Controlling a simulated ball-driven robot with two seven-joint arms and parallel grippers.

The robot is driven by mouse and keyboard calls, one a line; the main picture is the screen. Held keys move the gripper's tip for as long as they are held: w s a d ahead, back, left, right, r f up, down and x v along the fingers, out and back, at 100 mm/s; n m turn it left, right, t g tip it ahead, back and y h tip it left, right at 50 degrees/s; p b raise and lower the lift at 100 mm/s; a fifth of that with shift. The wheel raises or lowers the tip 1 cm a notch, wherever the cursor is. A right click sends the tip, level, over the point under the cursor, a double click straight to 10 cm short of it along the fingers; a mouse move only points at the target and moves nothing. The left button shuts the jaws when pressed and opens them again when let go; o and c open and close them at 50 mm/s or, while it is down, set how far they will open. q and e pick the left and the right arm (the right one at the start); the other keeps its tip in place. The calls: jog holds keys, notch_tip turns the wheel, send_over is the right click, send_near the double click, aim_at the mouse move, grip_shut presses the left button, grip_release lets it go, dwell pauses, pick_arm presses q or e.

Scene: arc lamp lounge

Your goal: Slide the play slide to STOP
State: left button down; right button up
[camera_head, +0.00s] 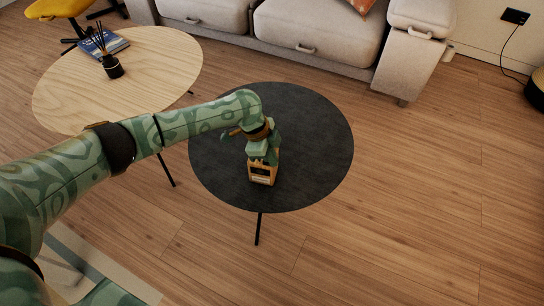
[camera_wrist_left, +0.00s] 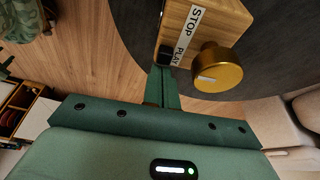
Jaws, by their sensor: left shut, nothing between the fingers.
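A wooden box device (camera_head: 263,180) stands on the dark round table (camera_head: 315,140). In the left wrist view the wooden box (camera_wrist_left: 226,22) shows a white label (camera_wrist_left: 188,36) reading STOP and PLAY, and a brass knob (camera_wrist_left: 218,68). A small black play slide (camera_wrist_left: 165,55) sits beside the word PLAY. My left gripper (camera_head: 264,158) is over the box in the head view, shut and empty. In the left wrist view its fingers (camera_wrist_left: 162,84) reach up close to the black slide; I cannot tell whether they touch it. My right gripper is not in view.
A light wood round table (camera_head: 150,70) stands at the left with a book (camera_head: 104,43) and a reed diffuser (camera_head: 112,66). A grey sofa (camera_head: 320,35) is behind the dark table.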

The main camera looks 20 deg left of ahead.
pick_arm(q)
jog(key=shift+a, duration=0.1)
